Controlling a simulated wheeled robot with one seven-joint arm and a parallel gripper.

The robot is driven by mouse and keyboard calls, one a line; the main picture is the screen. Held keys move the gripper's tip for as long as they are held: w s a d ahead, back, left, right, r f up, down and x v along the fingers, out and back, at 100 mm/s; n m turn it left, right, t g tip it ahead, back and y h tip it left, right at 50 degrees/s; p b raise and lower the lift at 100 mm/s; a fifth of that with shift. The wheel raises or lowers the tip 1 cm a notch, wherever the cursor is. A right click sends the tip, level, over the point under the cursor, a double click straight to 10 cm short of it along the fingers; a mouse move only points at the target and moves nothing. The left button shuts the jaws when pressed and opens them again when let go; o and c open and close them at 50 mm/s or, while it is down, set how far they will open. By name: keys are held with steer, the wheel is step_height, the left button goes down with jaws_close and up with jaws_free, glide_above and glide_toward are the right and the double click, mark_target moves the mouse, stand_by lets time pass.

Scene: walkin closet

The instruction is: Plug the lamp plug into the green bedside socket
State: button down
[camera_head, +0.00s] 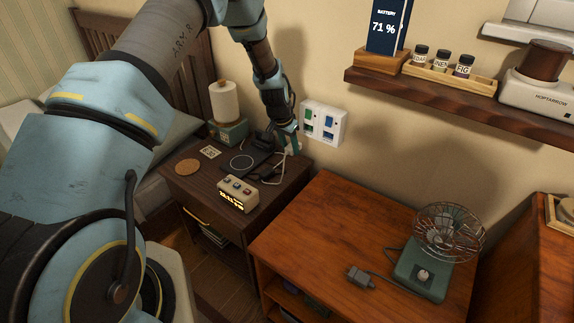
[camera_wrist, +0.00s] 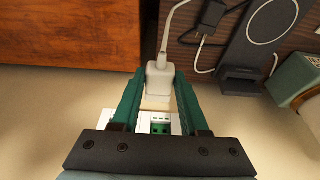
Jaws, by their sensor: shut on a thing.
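The white lamp plug (camera_wrist: 158,80) is between the two dark green fingers of my gripper (camera_wrist: 160,74), which is shut on it. Its white cord runs up and away in the wrist view. The wall socket panel (camera_head: 335,125) has green sockets (camera_head: 309,122) on its left and blue ones on its right. A green socket (camera_wrist: 160,128) shows just beyond the plug's front in the wrist view; the plug looks apart from it. In the head view my gripper (camera_head: 289,138) is just left of the panel, partly hiding the plug. The lamp (camera_head: 223,102) stands on the nightstand.
The dark nightstand (camera_head: 180,179) carries a charging pad (camera_head: 243,162), a clock (camera_head: 237,194) and a coaster (camera_head: 187,166). An orange-brown cabinet (camera_head: 318,222) holds a fan (camera_head: 424,268) and its grey plug (camera_head: 360,277). A wall shelf (camera_head: 425,88) overhangs at upper right.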

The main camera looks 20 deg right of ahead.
steer(key=shift+w+d+r, duration=0.35)
steer(key=shift+w+d, duration=0.05)
steer(key=shift+w, duration=0.15)
steer(key=shift+w+d+r, duration=0.35)
steer(key=shift+w, duration=0.2)
steer(key=shift+w+d, duration=0.55)
steer(key=shift+d, duration=0.4)
steer(key=shift+w+d, duration=0.55)
steer(key=shift+d, duration=0.35)
steer(key=shift+b, duration=0.75)
steer(key=shift+w+d+b, duration=0.35)
steer(key=shift+d+b, duration=0.1)
steer(key=shift+d, duration=0.2)
steer(key=shift+w+d+b, duration=0.3)
steer(key=shift+d+b, duration=0.15)
steer(key=shift+d, duration=0.2)
stand_by(1.9)
steer(key=shift+c, duration=1.7)
jaws_free()
